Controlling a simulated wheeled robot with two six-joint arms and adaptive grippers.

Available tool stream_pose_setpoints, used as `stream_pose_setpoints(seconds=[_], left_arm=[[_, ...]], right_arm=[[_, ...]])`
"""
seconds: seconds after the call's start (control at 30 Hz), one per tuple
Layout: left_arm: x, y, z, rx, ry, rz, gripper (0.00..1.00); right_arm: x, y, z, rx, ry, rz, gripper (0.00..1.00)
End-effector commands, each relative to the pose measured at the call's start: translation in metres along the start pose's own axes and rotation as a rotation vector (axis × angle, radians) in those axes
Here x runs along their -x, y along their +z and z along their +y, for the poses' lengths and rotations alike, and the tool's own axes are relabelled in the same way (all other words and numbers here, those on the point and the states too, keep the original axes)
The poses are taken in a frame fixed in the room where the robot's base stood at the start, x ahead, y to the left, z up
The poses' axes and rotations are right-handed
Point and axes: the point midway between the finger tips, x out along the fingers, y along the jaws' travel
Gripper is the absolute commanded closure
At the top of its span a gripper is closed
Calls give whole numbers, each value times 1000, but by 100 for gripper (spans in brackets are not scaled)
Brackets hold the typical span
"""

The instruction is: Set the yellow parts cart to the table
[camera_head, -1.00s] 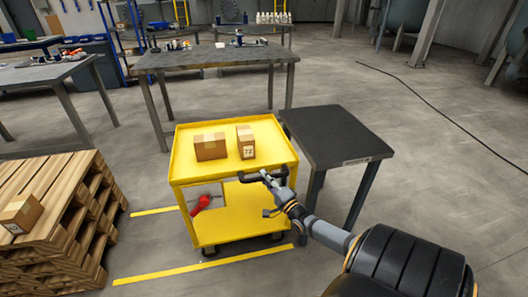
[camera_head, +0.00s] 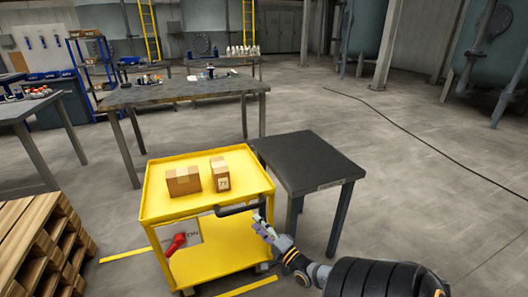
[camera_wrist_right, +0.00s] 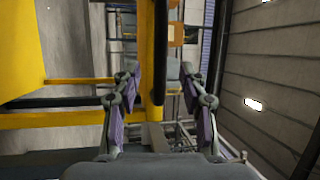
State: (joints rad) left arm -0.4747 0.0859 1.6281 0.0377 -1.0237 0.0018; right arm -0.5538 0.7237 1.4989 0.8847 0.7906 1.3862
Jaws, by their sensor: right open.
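The yellow parts cart (camera_head: 205,208) stands upright at centre-left in the head view, with a black handle bar (camera_head: 238,209) on its near right side. The dark-topped table (camera_head: 312,160) stands close beside the cart, to its right. My right gripper (camera_head: 260,222) is open at the right end of the handle. In the right wrist view, the open fingers of my right gripper (camera_wrist_right: 160,80) stand on either side of a dark bar (camera_wrist_right: 159,55), which looks like the handle. I cannot tell whether they touch it. My left gripper is out of view.
Two cardboard boxes (camera_head: 184,181) (camera_head: 221,174) sit on the cart's top. A red lever (camera_head: 176,244) shows on its front. Wooden pallets (camera_head: 35,245) stand at left. A long workbench (camera_head: 180,90) stands behind. Floor is open at right; a black cable (camera_head: 400,138) crosses it.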

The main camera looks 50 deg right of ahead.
Motion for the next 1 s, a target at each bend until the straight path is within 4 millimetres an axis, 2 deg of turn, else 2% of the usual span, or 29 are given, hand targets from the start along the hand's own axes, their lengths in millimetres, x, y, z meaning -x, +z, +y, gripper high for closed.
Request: stream_pose_setpoints(seconds=[0.1,0.23,0.87,0.97,1.0], left_arm=[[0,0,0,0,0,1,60],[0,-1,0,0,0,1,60],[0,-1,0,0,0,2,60],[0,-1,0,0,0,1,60],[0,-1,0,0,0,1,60]], right_arm=[[21,0,1,1,2,0,57],[32,0,0,1,0,1,57],[34,1,1,4,4,0,57],[36,16,20,66,77,-26,57],[40,28,36,122,138,-54,57]])
